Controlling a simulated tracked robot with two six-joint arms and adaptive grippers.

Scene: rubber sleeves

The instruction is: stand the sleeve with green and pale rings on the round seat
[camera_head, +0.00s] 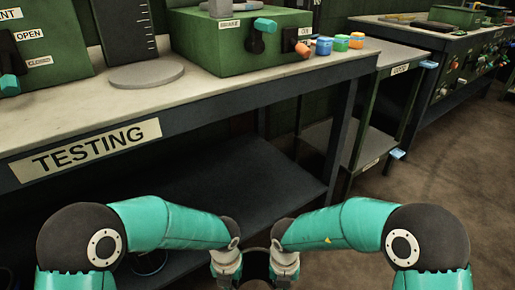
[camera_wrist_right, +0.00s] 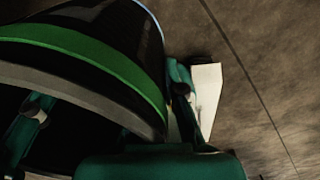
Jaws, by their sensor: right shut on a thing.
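The sleeve (camera_wrist_right: 105,60) fills the left of the right wrist view, black with a green ring and a pale grey ring near its edge. My right gripper (camera_wrist_right: 110,110) is shut on it. In the head view the sleeve (camera_head: 255,265) is a dark shape at the bottom middle, partly cut off, between my right gripper (camera_head: 285,270) and my left gripper (camera_head: 226,270). The left gripper is beside the sleeve; its fingers are not clear. The round seat (camera_head: 146,76) is a flat grey disc on the testing table, bare on top, well ahead and left of the sleeve.
The testing table (camera_head: 225,95) has a pale top and a dark lower shelf. A ruled plate (camera_head: 128,30) stands behind the seat. A green box (camera_head: 215,45) with levers and several small coloured pieces (camera_head: 324,46) are to its right. Open floor (camera_head: 460,160) lies right.

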